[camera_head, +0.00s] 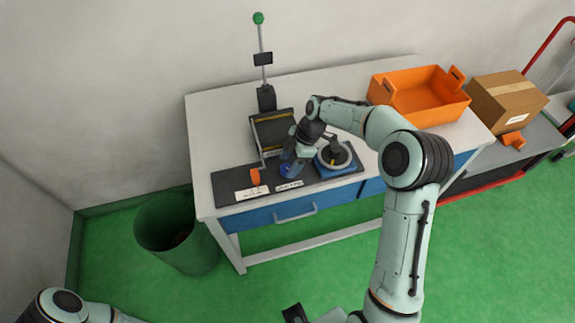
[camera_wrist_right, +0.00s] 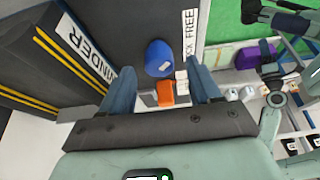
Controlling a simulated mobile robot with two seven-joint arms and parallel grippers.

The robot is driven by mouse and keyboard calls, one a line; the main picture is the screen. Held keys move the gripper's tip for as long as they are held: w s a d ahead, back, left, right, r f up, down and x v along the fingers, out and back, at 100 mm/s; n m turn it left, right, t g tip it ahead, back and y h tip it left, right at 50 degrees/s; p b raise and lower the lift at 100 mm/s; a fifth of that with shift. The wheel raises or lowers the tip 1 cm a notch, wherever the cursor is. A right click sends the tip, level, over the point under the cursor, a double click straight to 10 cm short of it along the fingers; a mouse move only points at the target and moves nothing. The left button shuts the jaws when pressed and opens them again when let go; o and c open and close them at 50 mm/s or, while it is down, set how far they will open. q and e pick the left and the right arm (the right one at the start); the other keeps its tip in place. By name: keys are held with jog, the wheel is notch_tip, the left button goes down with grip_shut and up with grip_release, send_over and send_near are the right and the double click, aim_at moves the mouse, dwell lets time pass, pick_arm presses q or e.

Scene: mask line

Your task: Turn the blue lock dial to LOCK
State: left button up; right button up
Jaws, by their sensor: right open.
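The blue lock dial (camera_head: 291,170) sits on the dark panel near the bench's front edge, partly hidden by my right gripper. In the right wrist view the dial (camera_wrist_right: 158,55) is a rounded blue knob with a small pale mark. A white label (camera_wrist_right: 187,40) beside it shows the word FREE; its other end is partly hidden. My right gripper (camera_wrist_right: 161,70) is open, its two blue fingers pointing toward the dial, one to each side in the picture. I cannot tell whether they touch it. My left arm shows only at the lower left; its gripper is out of sight.
An orange handle (camera_head: 255,176) is left of the dial. A round blue-based device (camera_head: 335,158) stands just right. A green-knobbed lever (camera_head: 262,55) rises behind. An orange crate (camera_head: 420,97) and cardboard box (camera_head: 505,98) are to the right. A green bin (camera_head: 178,235) stands front left.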

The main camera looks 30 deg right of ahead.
jog(key=shift+x, duration=1.1)
jog(key=c, duration=1)
